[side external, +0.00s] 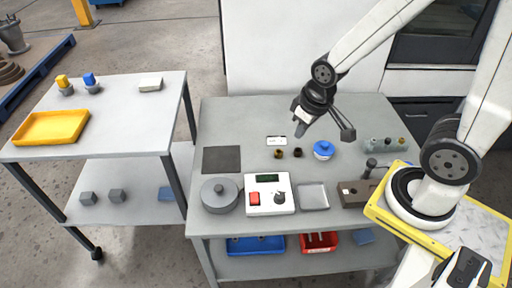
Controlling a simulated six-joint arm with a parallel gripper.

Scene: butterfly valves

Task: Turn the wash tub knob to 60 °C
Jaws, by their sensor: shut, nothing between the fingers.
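A white control box (256,208) sits near the front edge of the grey table. It has a dark display with green digits, too small to read, a red switch (255,197) and a dark round knob (280,198). The knob's pointer and scale are too small to read. A grey lidded round pot (213,204) stands just left of the box; I cannot tell which of the two is the wash tub. My gripper (300,132) is shut and empty. It points down above the back middle of the table, behind and apart from the knob.
Two small dark-brown fittings (279,154), a blue-topped round container (323,150) and a small white label block (276,141) lie behind the box. A grey tray (313,197) is right of it, a dark mat (221,160) behind the pot. A cart (130,125) stands left.

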